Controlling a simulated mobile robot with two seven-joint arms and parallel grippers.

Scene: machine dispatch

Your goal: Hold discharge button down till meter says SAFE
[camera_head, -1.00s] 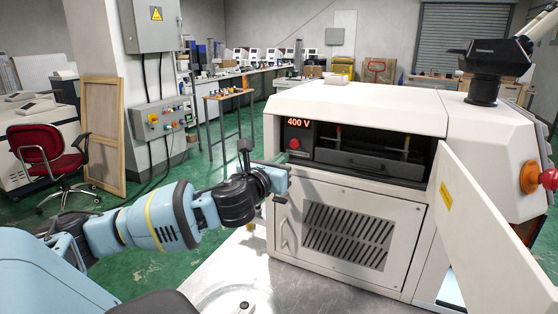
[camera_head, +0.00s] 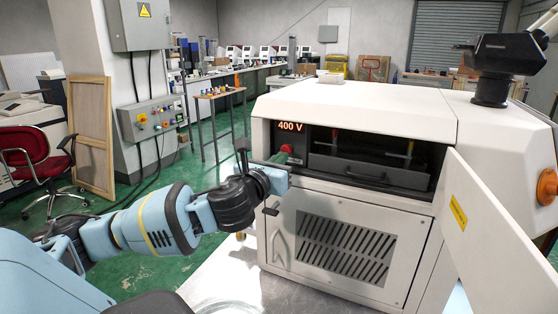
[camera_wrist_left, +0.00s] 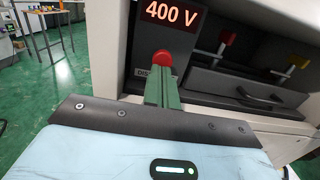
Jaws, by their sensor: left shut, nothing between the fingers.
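The meter (camera_head: 290,127) in the open machine bay reads 400 V in red; it also shows in the left wrist view (camera_wrist_left: 171,14). The red discharge button (camera_head: 287,149) is just below the meter. In the left wrist view the button (camera_wrist_left: 162,57) stands right at the tips of my shut green fingers, above a partly hidden label starting "DIS". My left gripper (camera_head: 281,158) is shut and empty, pointing at the button. I cannot tell whether the tips touch or press it. My right gripper is not in view.
The white machine (camera_head: 350,104) has its door (camera_head: 490,225) swung open at the right. Inside the bay is a dark drawer (camera_head: 362,168) with a handle, with red and yellow-topped clamps (camera_wrist_left: 228,40) above it. A wall control box (camera_head: 152,117) stands farther back left.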

